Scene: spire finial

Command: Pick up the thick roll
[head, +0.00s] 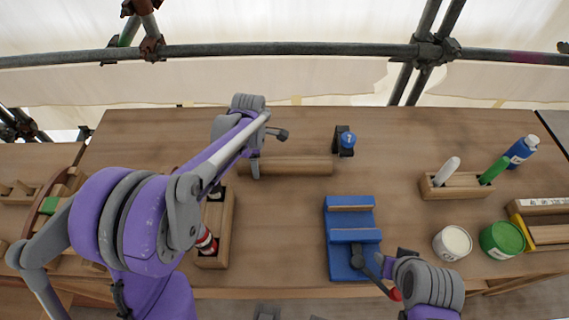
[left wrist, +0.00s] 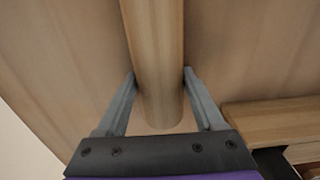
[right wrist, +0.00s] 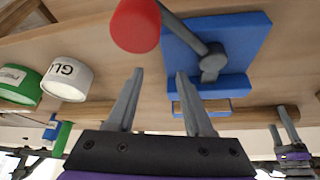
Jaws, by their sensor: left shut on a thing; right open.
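The thick roll is a plain wooden cylinder (head: 300,166) lying flat on the table beyond the blue fixture. My left gripper (head: 256,168) is shut on it near its left end. In the left wrist view the roll (left wrist: 155,60) lies between the two fingers (left wrist: 160,85), which touch its sides. The roll also shows in the right wrist view (right wrist: 245,114). My right gripper (head: 385,262) is open and empty, beside the blue fixture (head: 340,262). In the right wrist view its spread fingers (right wrist: 160,75) point towards that fixture.
The blue fixture has a lever with a red knob (right wrist: 136,25). A wooden holder (head: 224,240) stands left. A white tin (head: 452,243), a green tin (head: 502,239) and a marker rack (head: 455,188) stand right. A dark stand with a blue knob (head: 347,140) is behind the roll.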

